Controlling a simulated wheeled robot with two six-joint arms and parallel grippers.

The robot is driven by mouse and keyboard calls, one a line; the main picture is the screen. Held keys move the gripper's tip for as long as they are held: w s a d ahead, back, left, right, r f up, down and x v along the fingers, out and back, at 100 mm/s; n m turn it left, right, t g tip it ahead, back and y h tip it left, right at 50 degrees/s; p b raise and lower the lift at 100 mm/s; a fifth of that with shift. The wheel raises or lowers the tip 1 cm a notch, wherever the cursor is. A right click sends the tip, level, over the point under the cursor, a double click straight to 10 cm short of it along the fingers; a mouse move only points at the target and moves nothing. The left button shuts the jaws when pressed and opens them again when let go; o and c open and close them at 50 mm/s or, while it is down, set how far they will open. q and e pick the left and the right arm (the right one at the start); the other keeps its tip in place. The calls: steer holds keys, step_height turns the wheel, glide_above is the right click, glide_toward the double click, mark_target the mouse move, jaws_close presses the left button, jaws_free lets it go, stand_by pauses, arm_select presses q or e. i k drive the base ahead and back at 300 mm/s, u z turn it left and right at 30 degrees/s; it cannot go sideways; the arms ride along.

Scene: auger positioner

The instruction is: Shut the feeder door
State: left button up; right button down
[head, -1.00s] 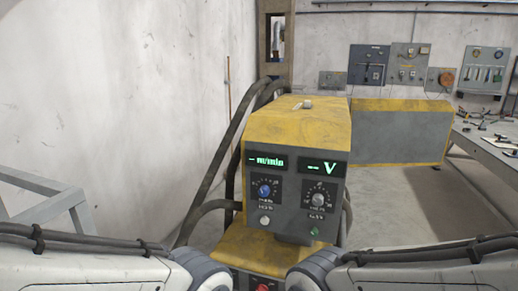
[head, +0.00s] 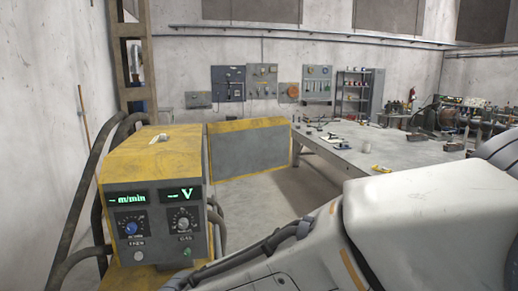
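The feeder (head: 152,165) is a yellow and grey box at the left of the head view, with two green-lit displays and two knobs on its front. Its door (head: 248,152), a grey panel with yellow edges, stands open and sticks out to the right from the feeder's far side. The feeder's open side and the hinge are hidden from this angle. My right arm crosses the lower right of the view. Neither gripper is in view.
A grey workbench (head: 385,147) with small tools stands right of the door. Thick dark hoses (head: 88,190) run along the feeder's left side near the wall. Bare floor (head: 290,195) lies between door and bench. Tool panels hang on the back wall.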

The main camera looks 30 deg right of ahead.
mark_target(242, 148)
steer(key=k, duration=0.25)
steer(key=z, duration=1.45)
steer(key=i, duration=5.45)
steer(key=u, duration=0.25)
steer(key=i, duration=0.65)
steer(key=u, duration=0.65)
steer(key=i, duration=2.45)
